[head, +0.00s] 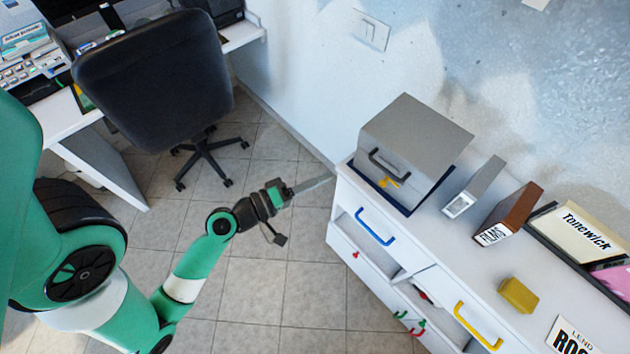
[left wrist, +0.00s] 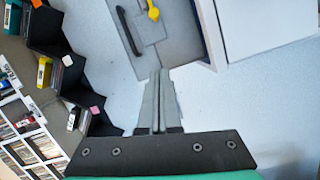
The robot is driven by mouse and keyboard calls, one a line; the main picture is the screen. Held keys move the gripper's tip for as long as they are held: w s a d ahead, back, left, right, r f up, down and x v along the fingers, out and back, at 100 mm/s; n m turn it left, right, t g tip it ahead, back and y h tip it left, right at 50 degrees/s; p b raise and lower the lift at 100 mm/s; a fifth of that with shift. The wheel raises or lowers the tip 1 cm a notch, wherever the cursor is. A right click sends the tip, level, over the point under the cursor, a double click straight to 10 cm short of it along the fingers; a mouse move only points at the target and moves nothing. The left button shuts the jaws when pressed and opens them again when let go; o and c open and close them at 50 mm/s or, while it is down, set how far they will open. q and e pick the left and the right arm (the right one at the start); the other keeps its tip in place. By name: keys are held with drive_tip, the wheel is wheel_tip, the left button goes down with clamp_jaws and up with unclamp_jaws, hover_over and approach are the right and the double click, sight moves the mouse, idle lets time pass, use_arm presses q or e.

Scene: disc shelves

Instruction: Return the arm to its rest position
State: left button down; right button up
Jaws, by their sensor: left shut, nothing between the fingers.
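My left arm reaches in from the left in the head view, green with dark joints. Its gripper (head: 312,185) is above the tiled floor, just left of the white cabinet (head: 425,240), with its thin grey fingers pointing right. In the left wrist view the gripper (left wrist: 157,78) has its two fingers together and nothing between them. Beyond the fingertips in that view is the grey box (left wrist: 150,45) with a dark handle and a yellow key. I cannot tell from the views whether the fingertips touch anything. My right gripper is not in view.
The grey box (head: 420,140) stands on the cabinet top, beside a grey binder (head: 474,187), a brown box (head: 510,213) and a yellow block (head: 518,295). Drawers with blue (head: 375,228) and yellow handles face the floor. A black office chair (head: 155,75) stands upper left. The tiled floor between is clear.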

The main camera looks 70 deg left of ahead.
use_arm(q)
drive_tip(key=shift+s+d+r, duration=0.1)
drive_tip(key=shift+s+d, duration=0.05)
drive_tip(key=shift+s, duration=0.35)
drive_tip(key=shift+d, duration=0.1)
